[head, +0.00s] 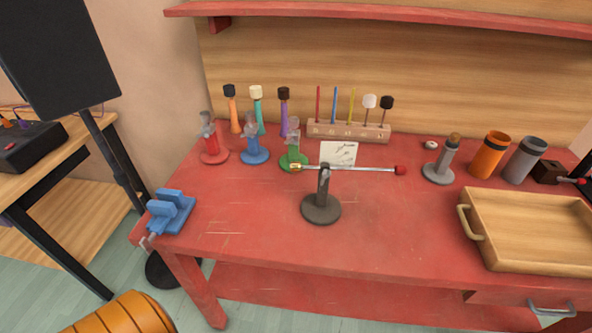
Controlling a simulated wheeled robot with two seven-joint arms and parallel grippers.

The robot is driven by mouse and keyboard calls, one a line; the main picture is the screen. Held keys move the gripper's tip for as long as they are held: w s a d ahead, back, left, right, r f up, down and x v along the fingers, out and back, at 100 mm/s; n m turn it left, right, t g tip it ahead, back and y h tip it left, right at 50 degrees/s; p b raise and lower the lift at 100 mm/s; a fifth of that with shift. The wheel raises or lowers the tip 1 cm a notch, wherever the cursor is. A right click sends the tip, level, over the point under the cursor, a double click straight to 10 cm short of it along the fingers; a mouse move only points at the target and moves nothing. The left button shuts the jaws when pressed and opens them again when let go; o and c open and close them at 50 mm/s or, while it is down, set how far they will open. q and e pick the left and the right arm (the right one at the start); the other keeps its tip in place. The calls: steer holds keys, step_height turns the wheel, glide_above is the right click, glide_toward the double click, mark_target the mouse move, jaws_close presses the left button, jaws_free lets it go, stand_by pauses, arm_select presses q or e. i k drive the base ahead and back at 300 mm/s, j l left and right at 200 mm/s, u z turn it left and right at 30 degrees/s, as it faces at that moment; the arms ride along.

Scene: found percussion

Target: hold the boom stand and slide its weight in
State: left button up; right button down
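The boom stand (323,207) stands upright near the middle of the red table. It has a round dark grey base, a short dark post and a thin silver boom (360,169) lying nearly level across the post's top. A red cylindrical piece (401,170) sits at the boom's right end, well out from the post. A small brass-coloured piece (296,167) is at the left end. I cannot tell for sure which end piece is the weight. Neither of my grippers is in view, and nothing touches the stand.
Red, blue and green stands (292,160) are behind left; the green one is close to the boom's left end. A wooden holder (349,132) with sticks and mallets is behind. A wooden tray (535,262) is at right, a blue vise (171,211) at the left edge. The front middle is clear.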

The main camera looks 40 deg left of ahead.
mark_target(295, 166)
steer(key=i+l+u, duration=0.1)
steer(key=u, duration=0.35)
steer(key=l+u, duration=0.1)
steer(key=u, duration=0.4)
steer(key=l+u, duration=0.2)
steer(key=u, duration=0.25)
steer(key=i, duration=0.05)
